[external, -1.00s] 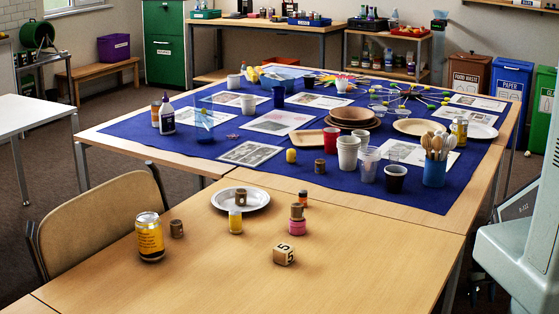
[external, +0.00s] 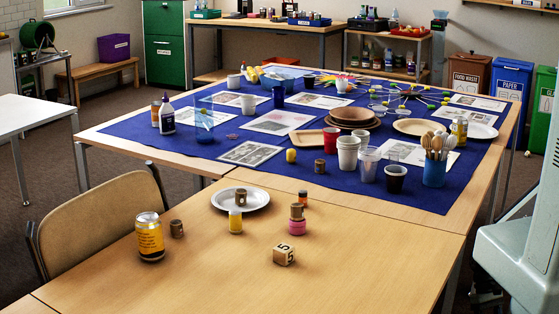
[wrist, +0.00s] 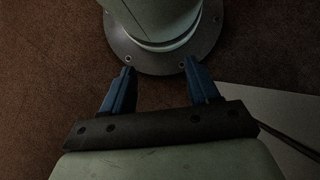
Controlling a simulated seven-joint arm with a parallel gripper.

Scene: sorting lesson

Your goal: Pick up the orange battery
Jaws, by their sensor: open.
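A small orange cylinder with a dark top, which looks like the orange battery (external: 303,197), stands upright on the front wooden table in the external view. It is just behind a pink cylinder (external: 297,227) with brown pieces on top, and right of a white plate (external: 257,206). My gripper (wrist: 157,67) shows in the wrist view with its two blue fingers apart and nothing between them. It points down at the floor beside my base, away from the table. The battery is not in the wrist view.
A yellow can (external: 150,238), a brown cylinder (external: 177,229), a yellow cylinder (external: 235,221) and a numbered wooden cube (external: 284,255) stand on the front table. The table's right part is clear. Behind, a blue cloth (external: 262,178) holds cups and plates.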

